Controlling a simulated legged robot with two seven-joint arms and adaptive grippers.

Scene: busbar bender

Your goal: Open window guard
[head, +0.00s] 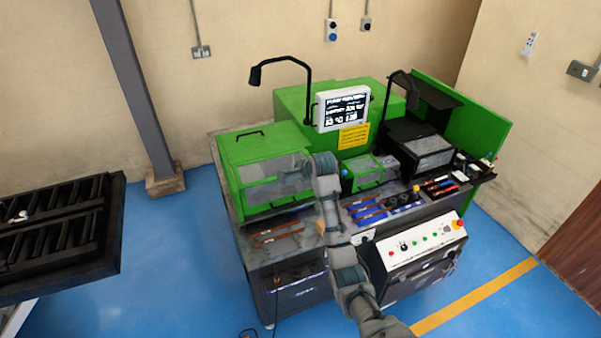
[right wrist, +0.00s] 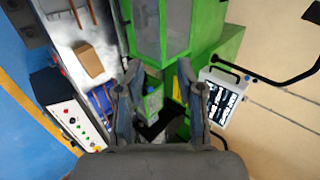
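The window guard is a green-framed cover with a clear or mesh pane (head: 262,143) at the left end of the bending machine, with a dark handle (head: 250,133) on top. It appears down and closed in the head view. My right gripper (head: 293,180) is at the guard's right front side and overlaps part of its pane; I cannot tell whether they touch. In the right wrist view my right gripper (right wrist: 160,78) has its fingers spread with nothing held between them, and the green guard frame (right wrist: 163,58) lies just beyond the fingertips. My left gripper is not in view.
A smaller green guard (head: 365,172), a screen (head: 343,109), a black lamp arm (head: 290,60) and a control panel (head: 425,240) are nearby. Copper-coloured bars (head: 278,235) lie on the worktop. A dark rack (head: 60,235) stands at the left; blue floor is open between.

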